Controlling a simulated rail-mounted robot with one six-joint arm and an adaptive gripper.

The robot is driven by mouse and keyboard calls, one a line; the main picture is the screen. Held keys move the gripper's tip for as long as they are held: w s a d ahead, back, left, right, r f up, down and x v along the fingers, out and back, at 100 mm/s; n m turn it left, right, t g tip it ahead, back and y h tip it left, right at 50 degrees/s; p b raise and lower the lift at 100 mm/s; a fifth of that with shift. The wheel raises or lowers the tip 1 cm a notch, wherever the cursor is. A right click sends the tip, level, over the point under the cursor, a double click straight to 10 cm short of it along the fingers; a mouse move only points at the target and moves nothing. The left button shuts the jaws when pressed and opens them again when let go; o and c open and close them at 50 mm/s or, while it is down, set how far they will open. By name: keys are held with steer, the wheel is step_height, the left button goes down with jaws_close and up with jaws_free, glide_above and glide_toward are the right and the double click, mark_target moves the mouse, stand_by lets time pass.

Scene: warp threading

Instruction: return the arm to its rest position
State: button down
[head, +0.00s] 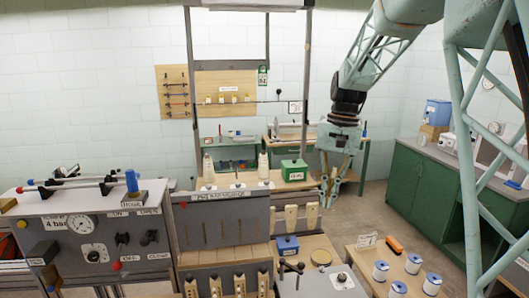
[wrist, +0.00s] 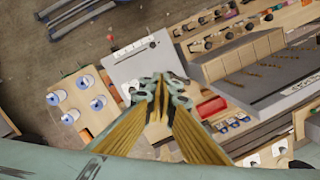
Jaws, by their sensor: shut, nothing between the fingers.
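My gripper (head: 329,203) hangs fingers down from my teal arm in the middle right of the head view. It appears in front of the back worktable, near the green box (head: 294,171). In the wrist view my gripper (wrist: 158,88) points down over the work area, with its fingers together and nothing between them. The fingertips overlap the edge of a light grey panel (wrist: 140,62) in that view. I cannot tell the height above it.
Blue-and-white spools (head: 414,263) stand on a low wooden table at the right. A grey console with a gauge (head: 81,224) and a slotted grey panel (head: 222,225) stand at the left and middle. Green cabinets (head: 420,190) line the right wall. Floor shows between.

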steer(key=s+r+n+t+b, duration=0.1)
steer(key=s+r, duration=0.4)
steer(key=s, duration=0.6)
steer(key=s+r+n+t+b, duration=0.15)
steer(key=s+r, duration=0.25)
steer(key=s, duration=0.7)
steer(key=s+f+n+t+b, duration=0.1)
steer(key=s+f, duration=0.1)
steer(key=s, duration=1)
steer(key=s+d+f+n+t+h+b, duration=0.1)
steer(key=s+f+b, duration=0.1)
steer(key=s, duration=1)
steer(key=shift+s+d+f, duration=0.3)
steer(key=shift+f, duration=0.2)
